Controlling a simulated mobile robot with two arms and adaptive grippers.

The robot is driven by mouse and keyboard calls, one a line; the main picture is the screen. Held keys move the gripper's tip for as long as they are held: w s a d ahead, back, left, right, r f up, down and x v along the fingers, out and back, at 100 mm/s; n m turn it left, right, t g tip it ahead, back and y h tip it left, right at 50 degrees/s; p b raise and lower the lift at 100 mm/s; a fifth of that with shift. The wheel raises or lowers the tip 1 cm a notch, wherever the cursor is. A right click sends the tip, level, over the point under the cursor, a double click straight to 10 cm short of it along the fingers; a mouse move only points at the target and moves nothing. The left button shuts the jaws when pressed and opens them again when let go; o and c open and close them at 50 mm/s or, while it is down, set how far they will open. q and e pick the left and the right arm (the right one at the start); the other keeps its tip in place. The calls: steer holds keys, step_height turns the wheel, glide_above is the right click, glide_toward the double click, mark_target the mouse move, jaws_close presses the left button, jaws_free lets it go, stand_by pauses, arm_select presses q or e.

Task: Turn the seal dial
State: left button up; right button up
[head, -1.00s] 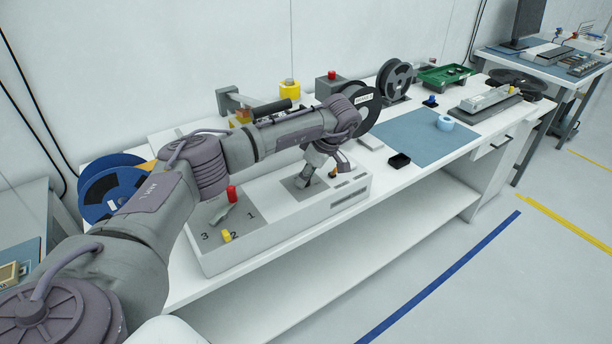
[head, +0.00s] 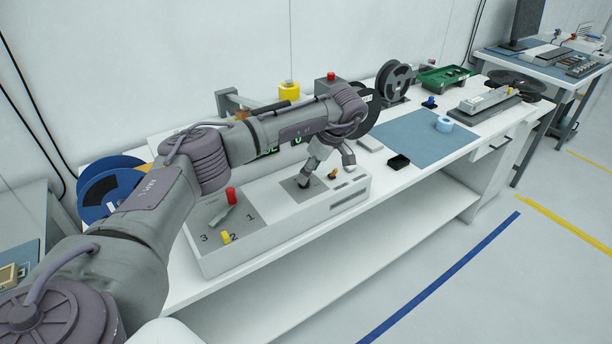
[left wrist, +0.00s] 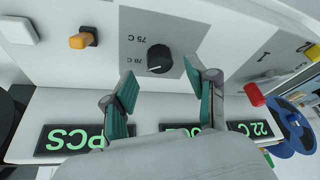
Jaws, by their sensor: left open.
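The seal dial is a round black knob (left wrist: 159,58) with a white pointer line, on a grey plate marked 75 C and 70 C. In the head view the dial (head: 303,182) is a small dark shape on the grey plate, partly covered by a finger. My left gripper (left wrist: 160,78) is open, its two green-padded fingers apart, with the dial beyond and between their tips in the left wrist view. The fingers look clear of it. In the head view my left gripper (head: 328,167) is above the white handler's plate. My right gripper is not in view.
An orange toggle (left wrist: 83,40) sits beside the dial plate. A red-knobbed lever (head: 231,194) and a yellow switch (head: 226,237) are on the left panel. Green displays (left wrist: 82,140) line the handler's back. A black tray (head: 398,162) and blue mat (head: 420,135) lie right.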

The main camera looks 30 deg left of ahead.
arm_select(q)
steer(key=v, duration=0.9)
steer(key=shift+d, duration=0.1)
